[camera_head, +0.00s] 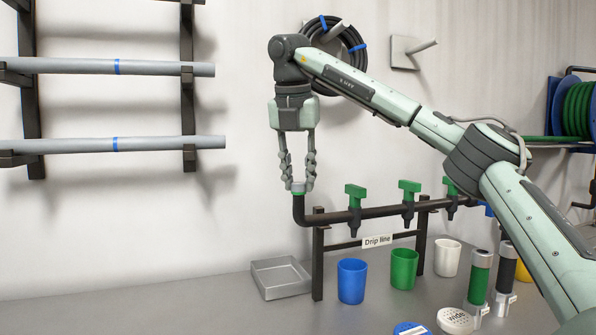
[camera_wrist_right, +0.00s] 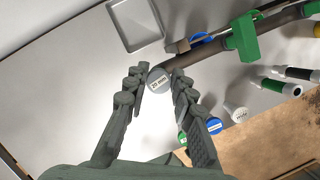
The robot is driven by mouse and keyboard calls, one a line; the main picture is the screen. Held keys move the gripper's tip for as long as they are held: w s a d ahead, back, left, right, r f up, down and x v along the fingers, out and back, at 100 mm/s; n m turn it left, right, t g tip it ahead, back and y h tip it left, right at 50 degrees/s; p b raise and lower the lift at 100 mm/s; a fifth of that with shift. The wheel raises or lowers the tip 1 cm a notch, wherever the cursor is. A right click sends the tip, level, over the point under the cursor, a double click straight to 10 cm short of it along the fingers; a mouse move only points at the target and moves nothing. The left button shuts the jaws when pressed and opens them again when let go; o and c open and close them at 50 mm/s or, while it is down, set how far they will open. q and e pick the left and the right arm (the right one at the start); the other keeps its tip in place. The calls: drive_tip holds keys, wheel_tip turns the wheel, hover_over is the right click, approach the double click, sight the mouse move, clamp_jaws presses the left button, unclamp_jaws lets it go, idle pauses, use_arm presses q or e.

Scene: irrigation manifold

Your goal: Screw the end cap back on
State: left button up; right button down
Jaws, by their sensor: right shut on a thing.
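My right gripper (camera_head: 298,186) points straight down over the left end of the black drip line pipe (camera_head: 340,216), which bends upward there. My left gripper is not in view.
Green valves (camera_head: 355,195) line the pipe on a dark stand (camera_head: 318,262). Below are blue (camera_head: 352,281), green (camera_head: 404,268) and white (camera_head: 447,257) cups. An empty grey tray (camera_head: 281,279) lies left. A "wide" white disc (camera_head: 455,320) and blue disc (camera_head: 410,329) lie in front.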

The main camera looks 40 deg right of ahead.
drive_tip(key=shift+d+r+m+g+p, duration=0.1)
drive_tip(key=shift+d+m+g+p, duration=0.05)
drive_tip(key=shift+m+p, duration=0.5)
drive_tip(key=shift+d+m+g+p, duration=0.15)
drive_tip(key=shift+m+p, duration=0.3)
drive_tip(key=shift+m, duration=0.3)
drive_tip(key=c, duration=1.7)
unclamp_jaws()
drive_tip(key=o, duration=0.5)
drive_tip(key=shift+d, duration=0.1)
drive_tip(key=shift+a, duration=0.2)
drive_tip(key=shift+o, duration=1.2)
